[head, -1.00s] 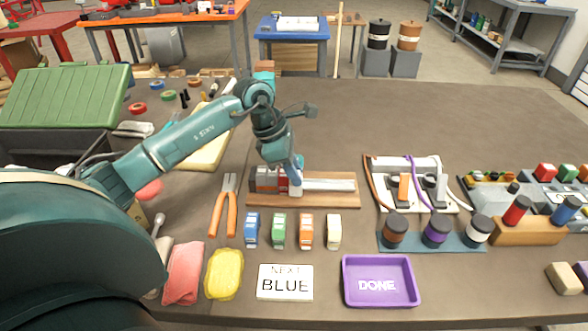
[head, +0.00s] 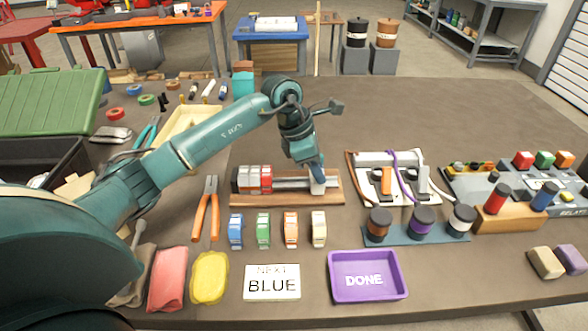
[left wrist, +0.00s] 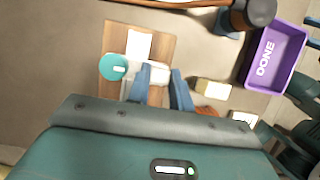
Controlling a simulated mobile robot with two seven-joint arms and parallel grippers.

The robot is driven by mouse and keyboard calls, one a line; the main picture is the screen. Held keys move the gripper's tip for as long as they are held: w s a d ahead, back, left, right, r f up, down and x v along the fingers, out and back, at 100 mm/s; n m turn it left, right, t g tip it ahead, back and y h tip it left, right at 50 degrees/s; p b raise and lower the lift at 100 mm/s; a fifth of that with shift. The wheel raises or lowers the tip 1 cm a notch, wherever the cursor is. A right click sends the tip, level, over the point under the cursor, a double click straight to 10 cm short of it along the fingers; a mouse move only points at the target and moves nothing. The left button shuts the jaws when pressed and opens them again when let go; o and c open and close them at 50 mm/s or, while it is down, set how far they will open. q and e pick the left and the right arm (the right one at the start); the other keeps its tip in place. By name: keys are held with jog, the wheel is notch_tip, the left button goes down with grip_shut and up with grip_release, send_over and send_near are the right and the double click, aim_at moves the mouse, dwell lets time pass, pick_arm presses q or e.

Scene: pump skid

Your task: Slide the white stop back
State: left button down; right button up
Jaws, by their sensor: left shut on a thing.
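The white stop (head: 317,185) sits on a metal rail (head: 290,184) fixed to a wooden board (head: 240,201), near the rail's right end. My left gripper (head: 319,178) reaches down from above and is shut on the stop, hiding part of it. In the left wrist view, the pale stop (left wrist: 158,72) shows between the two blue fingertips (left wrist: 162,86). A row of red and grey blocks (head: 252,180) stands at the rail's left end, with bare rail between it and the stop. My right gripper is in neither current view.
Blue, green, orange and cream blocks (head: 319,229) stand in front of the board. A cable panel (head: 388,190) is close on the right. Pliers (head: 206,208) lie on the left. A purple DONE tray (head: 368,297) and a NEXT BLUE card (head: 272,282) lie in front.

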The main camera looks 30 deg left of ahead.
pick_arm(q)
jog(key=shift+w+d, duration=0.15)
jog(key=shift+d, duration=0.05)
jog(key=c, duration=1.2)
grip_release()
jog(key=shift+c, duration=0.2)
jog(key=v, duration=1.3)
